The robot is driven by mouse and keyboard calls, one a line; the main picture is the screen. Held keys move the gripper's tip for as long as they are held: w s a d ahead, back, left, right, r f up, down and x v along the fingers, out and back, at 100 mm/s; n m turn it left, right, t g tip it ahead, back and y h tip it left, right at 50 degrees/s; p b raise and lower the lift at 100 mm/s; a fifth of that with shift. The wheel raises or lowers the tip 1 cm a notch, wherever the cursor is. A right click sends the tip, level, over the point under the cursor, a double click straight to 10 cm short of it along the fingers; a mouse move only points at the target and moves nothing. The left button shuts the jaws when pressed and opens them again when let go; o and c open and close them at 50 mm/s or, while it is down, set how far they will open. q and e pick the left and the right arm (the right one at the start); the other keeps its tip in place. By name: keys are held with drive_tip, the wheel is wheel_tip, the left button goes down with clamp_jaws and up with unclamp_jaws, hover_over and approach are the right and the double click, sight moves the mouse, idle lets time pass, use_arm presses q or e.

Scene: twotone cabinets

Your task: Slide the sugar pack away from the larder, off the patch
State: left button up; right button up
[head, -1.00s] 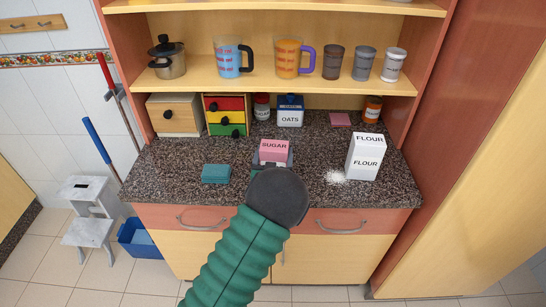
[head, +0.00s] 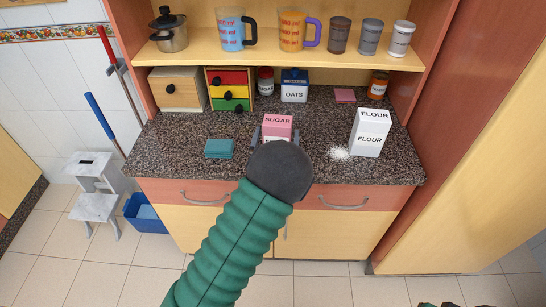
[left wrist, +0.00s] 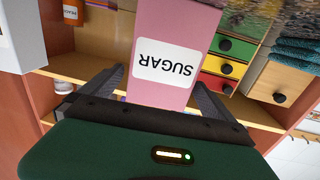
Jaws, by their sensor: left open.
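The pink sugar pack (head: 278,123) stands upright on the speckled counter, in the middle. It also shows in the left wrist view (left wrist: 172,28), upside down with its white label facing me. My left gripper (head: 275,138) is open, with one finger on each side of the pack's lower part. In the left wrist view the fingers flank the pack, and I cannot tell whether either touches it. The pack's base is hidden by my wrist, and I cannot see a patch under it.
A teal cloth stack (head: 219,148) lies left. The oats canister (head: 294,91) and small drawers (head: 230,106) stand behind. A pink square (head: 344,95) lies back right. The counter's front edge is near.

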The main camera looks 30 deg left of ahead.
use_arm(q)
drive_tip(key=p+v, duration=0.3)
drive_tip(key=v, duration=1)
drive_tip(key=shift+s, duration=0.25)
drive_tip(key=shift+d, duration=0.15)
drive_tip(key=s+d+f+g+h, duration=0.1)
drive_tip(key=d+f+g+h, duration=0.4)
drive_tip(key=d+f+g, duration=0.15)
drive_tip(key=s+d+r+m+g+h, duration=0.1)
drive_tip(key=s+d+m+g, duration=0.1)
drive_tip(key=s, duration=0.5)
drive_tip(key=s+d+m+g+h, duration=0.1)
drive_tip(key=s+m+g, duration=0.1)
drive_tip(key=s+g, duration=0.3)
drive_tip(key=shift+s+d+r+m, duration=0.4)
drive_tip(key=shift+s, duration=0.55)
